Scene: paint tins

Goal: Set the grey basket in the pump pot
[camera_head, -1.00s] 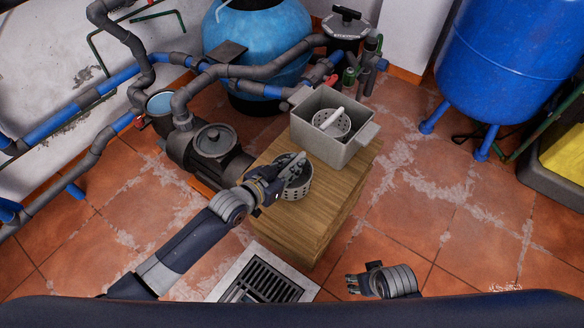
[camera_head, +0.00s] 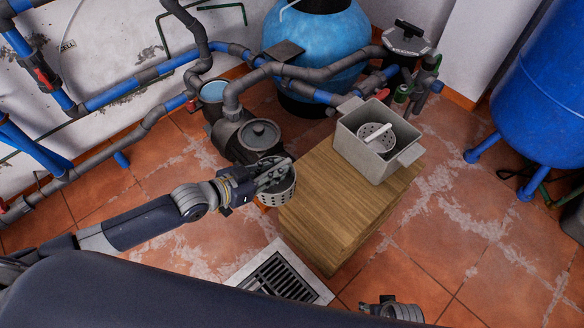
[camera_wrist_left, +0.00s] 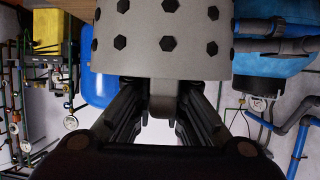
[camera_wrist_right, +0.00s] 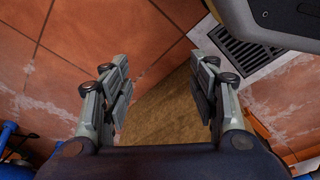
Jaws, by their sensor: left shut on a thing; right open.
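The grey basket (camera_head: 280,194), a perforated cup, hangs from my left gripper (camera_head: 283,168). The gripper is shut on its handle at the top. In the left wrist view the basket (camera_wrist_left: 165,38) fills the upper middle, its handle between the fingers. It is beside the left edge of the wooden block, near the pump.
A grey bin (camera_head: 368,155) on the wooden block (camera_head: 325,205) holds another perforated basket with a white handle (camera_head: 378,132). Grey and blue pipes (camera_head: 240,75) surround the pot. A floor drain (camera_head: 278,276) lies in front.

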